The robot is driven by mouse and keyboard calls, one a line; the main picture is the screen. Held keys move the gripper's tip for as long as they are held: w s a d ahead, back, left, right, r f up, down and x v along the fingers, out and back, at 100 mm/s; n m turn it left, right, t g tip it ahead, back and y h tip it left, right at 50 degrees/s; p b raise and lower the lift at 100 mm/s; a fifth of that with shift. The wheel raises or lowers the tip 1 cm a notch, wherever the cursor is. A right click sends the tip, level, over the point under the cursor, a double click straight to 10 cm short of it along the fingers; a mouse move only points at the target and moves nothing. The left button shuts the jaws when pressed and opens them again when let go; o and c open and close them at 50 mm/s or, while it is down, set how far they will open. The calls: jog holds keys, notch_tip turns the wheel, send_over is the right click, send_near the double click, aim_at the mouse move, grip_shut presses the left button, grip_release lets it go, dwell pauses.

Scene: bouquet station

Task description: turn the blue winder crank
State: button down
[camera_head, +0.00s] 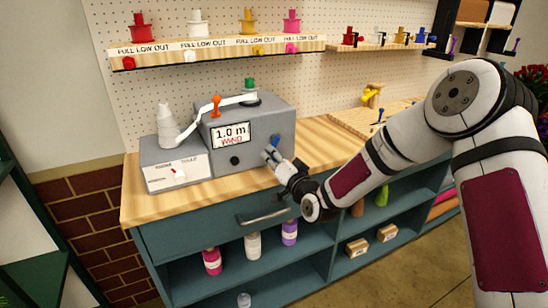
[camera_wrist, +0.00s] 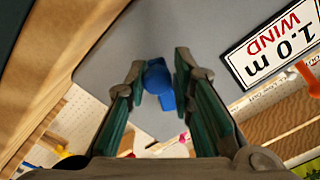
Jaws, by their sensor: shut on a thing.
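The grey winder machine (camera_head: 247,127) stands on the wooden bench, with a screen reading "1.0 m WIND" that also shows upside down in the wrist view (camera_wrist: 270,45). The blue winder crank (camera_head: 275,142) is on its front face, right of the screen. In the wrist view the blue crank (camera_wrist: 157,78) shows a round knob and an arm between the two green-padded fingers. My gripper (camera_wrist: 160,80) is shut on the crank; it also shows in the head view (camera_head: 270,156) in front of the machine. The fingers partly cover the crank in the head view.
Spools line the shelf (camera_head: 220,48) behind. A drawer handle (camera_head: 263,217) sits below.

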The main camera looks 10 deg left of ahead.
jog(key=shift+w+d+f, duration=0.15)
jog(key=shift+w+d, duration=0.15)
jog(key=shift+d, duration=0.25)
jog(key=c, duration=1.5)
grip_release()
jog(key=shift+o, duration=0.2)
jog(key=shift+s+a, duration=0.15)
jog(key=shift+a, duration=0.05)
jog(key=v, duration=1.2)
